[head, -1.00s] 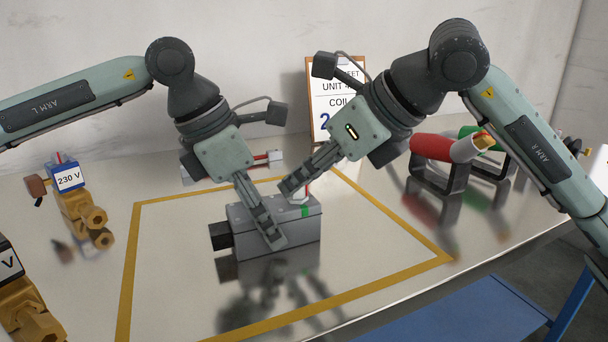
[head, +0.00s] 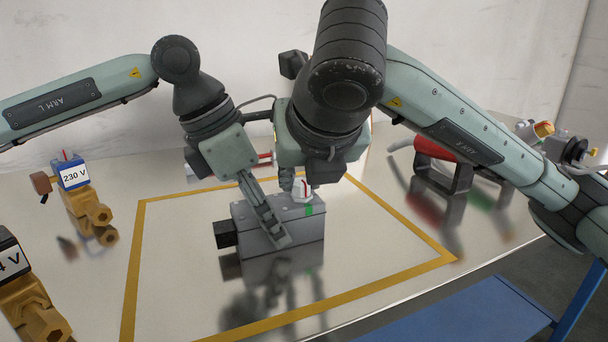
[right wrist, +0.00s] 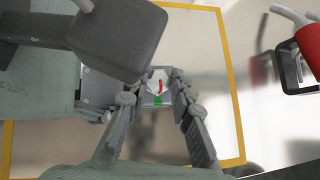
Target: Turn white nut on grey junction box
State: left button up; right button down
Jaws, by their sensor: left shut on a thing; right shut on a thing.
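The grey junction box (head: 292,233) sits on the metal table inside the yellow outline, with a black block on its left end. The white nut (head: 303,194) stands on top, with a red line on it. A green mark (head: 309,210) is on the box's top edge; in the right wrist view the red line lies just above the green mark (right wrist: 157,99). My left gripper (head: 276,232) is shut on the box's front side. My right gripper (head: 298,186) is shut on the nut; its fingers flank the nut (right wrist: 157,78) in the right wrist view. Its far finger is mostly hidden in the head view.
A blue-and-brass part marked 230 V (head: 75,180) and another brass part (head: 27,305) stand at the left. A red-handled tool on a black stand (head: 435,150) is at the right. A sign behind is mostly covered by my right arm. The outlined area's front is clear.

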jog(key=shift+m+h, duration=0.3)
jog(key=c, duration=1.3)
grip_release()
jog(key=v, duration=1.2)
pick_arm(q)
jog(key=o, duration=1.4)
